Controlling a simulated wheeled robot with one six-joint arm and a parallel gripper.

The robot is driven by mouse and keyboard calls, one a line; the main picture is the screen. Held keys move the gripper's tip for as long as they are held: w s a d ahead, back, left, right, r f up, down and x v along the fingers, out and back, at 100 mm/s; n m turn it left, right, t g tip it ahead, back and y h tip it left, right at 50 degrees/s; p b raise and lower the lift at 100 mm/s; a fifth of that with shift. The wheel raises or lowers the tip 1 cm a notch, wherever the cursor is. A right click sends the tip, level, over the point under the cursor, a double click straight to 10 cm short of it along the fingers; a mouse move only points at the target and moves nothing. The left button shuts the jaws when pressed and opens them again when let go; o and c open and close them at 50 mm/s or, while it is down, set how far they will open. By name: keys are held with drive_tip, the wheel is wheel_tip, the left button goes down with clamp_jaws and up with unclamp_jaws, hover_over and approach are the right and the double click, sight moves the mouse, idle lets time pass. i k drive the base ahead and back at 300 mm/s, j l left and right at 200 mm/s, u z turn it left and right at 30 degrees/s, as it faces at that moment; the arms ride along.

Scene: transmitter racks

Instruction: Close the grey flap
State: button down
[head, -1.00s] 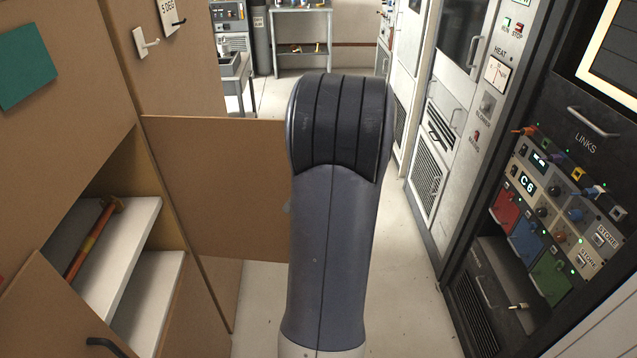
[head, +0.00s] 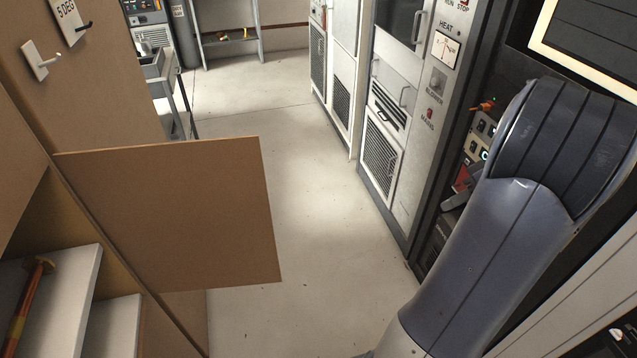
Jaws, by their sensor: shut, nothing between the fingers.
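I cannot make out a grey flap for sure. My raised arm covers much of the dark equipment rack (head: 432,245) on the right, so a flap there would be hidden. A small grey part (head: 462,190) shows at the left edge of my arm, in front of the rack's coloured modules. It may be part of my arm's end, but I cannot tell. No gripper fingers can be made out.
A brown board door (head: 175,215) stands open into the aisle on the left. Beside it are white shelves (head: 60,310) with an orange-handled hammer (head: 28,300). White cabinets (head: 385,130) line the right. The pale floor (head: 305,200) between is clear.

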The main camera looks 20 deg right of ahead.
sight(192, 215)
drive_tip(key=i+l+z, duration=0.1)
drive_tip(key=z, duration=0.3)
drive_tip(key=i+l+z, duration=0.1)
drive_tip(key=z, duration=0.35)
drive_tip(key=i+u, duration=0.15)
drive_tip(key=u, duration=0.25)
drive_tip(key=i+l+u, duration=0.1)
drive_tip(key=u, duration=0.75)
drive_tip(key=i+l+u, duration=0.1)
drive_tip(key=u, duration=0.3)
drive_tip(key=l+u, duration=0.1)
drive_tip(key=u, duration=0.3)
drive_tip(key=l+u, duration=0.1)
drive_tip(key=u, duration=0.3)
drive_tip(key=l+u, duration=0.1)
drive_tip(key=u, duration=0.35)
